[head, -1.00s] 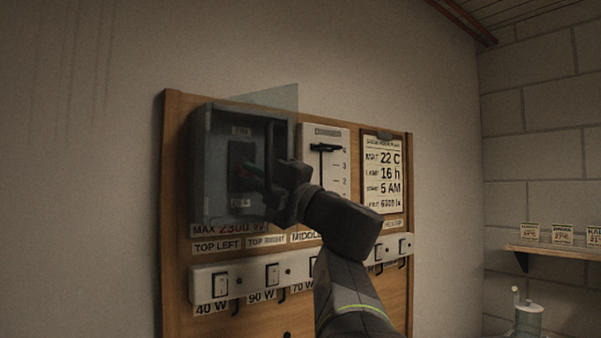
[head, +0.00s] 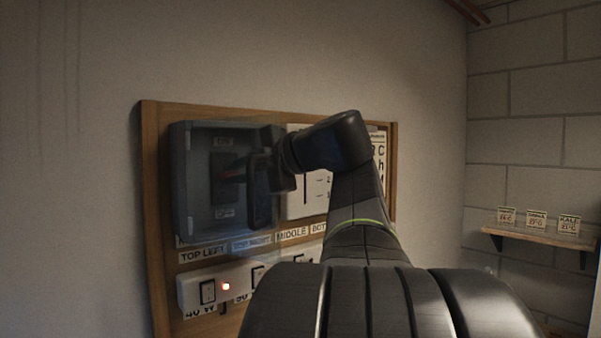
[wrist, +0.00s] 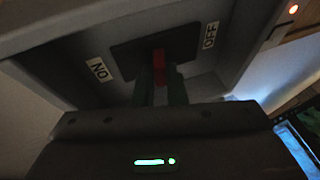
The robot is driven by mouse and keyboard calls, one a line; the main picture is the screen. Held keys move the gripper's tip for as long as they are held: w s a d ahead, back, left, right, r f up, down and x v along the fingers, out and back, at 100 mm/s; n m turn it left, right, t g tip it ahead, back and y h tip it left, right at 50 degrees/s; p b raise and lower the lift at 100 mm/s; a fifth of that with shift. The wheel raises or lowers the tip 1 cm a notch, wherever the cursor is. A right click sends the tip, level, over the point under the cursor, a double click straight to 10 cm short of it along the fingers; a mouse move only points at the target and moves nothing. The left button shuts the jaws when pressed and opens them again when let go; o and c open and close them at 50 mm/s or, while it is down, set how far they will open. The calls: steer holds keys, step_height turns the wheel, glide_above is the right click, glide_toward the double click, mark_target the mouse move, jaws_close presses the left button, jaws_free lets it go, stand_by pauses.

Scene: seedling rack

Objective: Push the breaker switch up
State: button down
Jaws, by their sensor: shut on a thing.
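The grey breaker box (head: 181,190) hangs on the wooden board with its clear cover open. Inside is a dark switch plate (head: 220,190), with an ON label (head: 223,140) above and an OFF label (head: 224,212) below. My gripper (head: 240,176) reaches into the box from the right. In the wrist view, my gripper (wrist: 160,88) is shut on the red breaker switch (wrist: 158,56), with green-edged fingers on either side of it. The fingers hide part of the switch, so its exact tilt is hard to tell.
Below the box is a white switch strip (head: 188,292); a red light (head: 226,286) glows beside its left rocker. My arm covers much of the board's right half. A shelf (head: 540,246) with several small cards is on the right wall.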

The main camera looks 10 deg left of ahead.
steer(key=shift+w+a+r+m+g+h, duration=0.15)
steer(key=shift+r+m+g+h, duration=0.2)
steer(key=shift+h, duration=0.55)
steer(key=shift+g, duration=0.25)
steer(key=c, duration=1.5)
jaws_free()
steer(key=shift+o, duration=0.2)
steer(key=v, duration=1.3)
steer(key=shift+s+d+r+b, duration=0.2)
steer(key=shift+s+d+b, duration=0.05)
steer(key=shift+d+b, duration=0.05)
steer(key=shift+a, duration=0.1)
steer(key=x, duration=1.3)
steer(key=shift+w+a+f+p, duration=0.15)
steer(key=shift+w+a+p, duration=0.05)
steer(key=shift+a+p, duration=0.1)
